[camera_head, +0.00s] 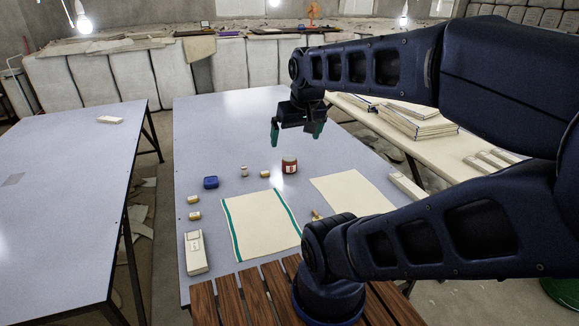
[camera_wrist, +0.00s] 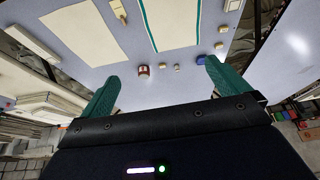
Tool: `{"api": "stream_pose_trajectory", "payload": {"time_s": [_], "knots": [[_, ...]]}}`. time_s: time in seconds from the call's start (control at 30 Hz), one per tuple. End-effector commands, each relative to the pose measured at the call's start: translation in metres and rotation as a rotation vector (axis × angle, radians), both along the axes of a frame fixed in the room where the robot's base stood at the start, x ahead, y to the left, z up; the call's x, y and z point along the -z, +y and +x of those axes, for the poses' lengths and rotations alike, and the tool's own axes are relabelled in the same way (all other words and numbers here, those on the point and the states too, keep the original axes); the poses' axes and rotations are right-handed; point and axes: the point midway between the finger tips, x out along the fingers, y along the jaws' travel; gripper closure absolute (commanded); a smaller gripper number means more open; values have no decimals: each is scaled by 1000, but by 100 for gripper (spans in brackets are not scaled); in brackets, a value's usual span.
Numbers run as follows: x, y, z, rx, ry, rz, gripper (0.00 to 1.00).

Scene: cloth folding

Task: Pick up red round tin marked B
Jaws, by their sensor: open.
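The red round tin (camera_head: 289,165) stands on the middle blue-grey table, right of centre and just beyond the cloths. A letter on its front is too small to read surely. The tin also shows in the wrist view (camera_wrist: 143,71), between the fingers and farther out. My gripper (camera_head: 297,133) has green fingers, spread apart and empty. It hangs above the table, over the area of the tin and apart from it. In the wrist view my gripper (camera_wrist: 158,85) also shows both fingers wide open. Nothing hides the tin.
A cream cloth with green stripes (camera_head: 262,226) and a plain cream cloth (camera_head: 350,193) lie flat in front. A blue box (camera_head: 211,182) and several small tan spools stand left of the tin. A white box (camera_head: 195,253) lies at front left. The table's far part (camera_head: 228,125) is clear.

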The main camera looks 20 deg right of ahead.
Motion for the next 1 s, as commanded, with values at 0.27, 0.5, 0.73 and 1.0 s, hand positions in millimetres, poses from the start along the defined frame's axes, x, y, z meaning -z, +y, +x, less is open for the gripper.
{"api": "stream_pose_trajectory", "payload": {"time_s": [0.27, 0.5, 0.73, 1.0], "knots": [[-3, -2, 17, 18, 3, 6, 0], [-7, -13, 74, 85, 11, 25, 0], [-2, -26, 135, 153, 16, 39, 0], [17, -43, 207, 234, 21, 50, 0]]}}
